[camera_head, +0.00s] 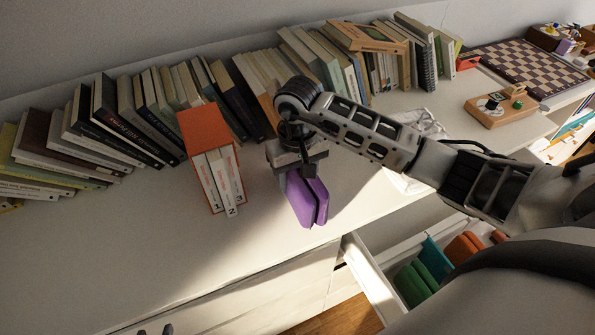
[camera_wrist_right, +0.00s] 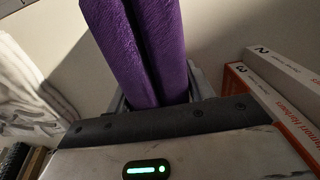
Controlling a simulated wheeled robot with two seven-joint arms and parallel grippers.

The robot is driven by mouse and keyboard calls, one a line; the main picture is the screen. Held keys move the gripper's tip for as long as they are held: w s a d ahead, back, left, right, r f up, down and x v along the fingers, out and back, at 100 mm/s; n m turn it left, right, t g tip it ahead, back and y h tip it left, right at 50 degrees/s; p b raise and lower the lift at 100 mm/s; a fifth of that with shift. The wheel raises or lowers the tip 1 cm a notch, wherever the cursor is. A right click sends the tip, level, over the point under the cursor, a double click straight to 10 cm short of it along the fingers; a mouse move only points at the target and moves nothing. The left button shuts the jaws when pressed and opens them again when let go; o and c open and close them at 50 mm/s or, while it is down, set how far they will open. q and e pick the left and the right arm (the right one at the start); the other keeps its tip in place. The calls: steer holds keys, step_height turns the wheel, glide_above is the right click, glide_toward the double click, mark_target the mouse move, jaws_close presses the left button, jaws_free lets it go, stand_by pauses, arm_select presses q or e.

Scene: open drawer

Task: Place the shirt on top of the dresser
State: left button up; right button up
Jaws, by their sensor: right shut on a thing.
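The shirt is a folded purple cloth (camera_head: 308,204), also large in the right wrist view (camera_wrist_right: 140,45). My right gripper (camera_head: 297,172) is shut on it and points down over the white dresser top (camera_head: 110,255). The shirt hangs upright below the fingers, close to the top; I cannot tell whether it touches. The fingers are mostly hidden behind the wrist and the cloth. Only small dark tips of my left gripper (camera_head: 155,330) show at the bottom edge.
An orange box of numbered white books (camera_head: 205,135) stands just left of the shirt. Rows of books line the wall. A white striped cloth (camera_head: 425,125) lies to the right. Below, an open drawer (camera_head: 375,280) holds green, teal and orange folded items. The front left top is clear.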

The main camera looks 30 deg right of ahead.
steer(key=shift+f, duration=0.2)
steer(key=o, duration=1)
steer(key=shift+o, duration=0.2)
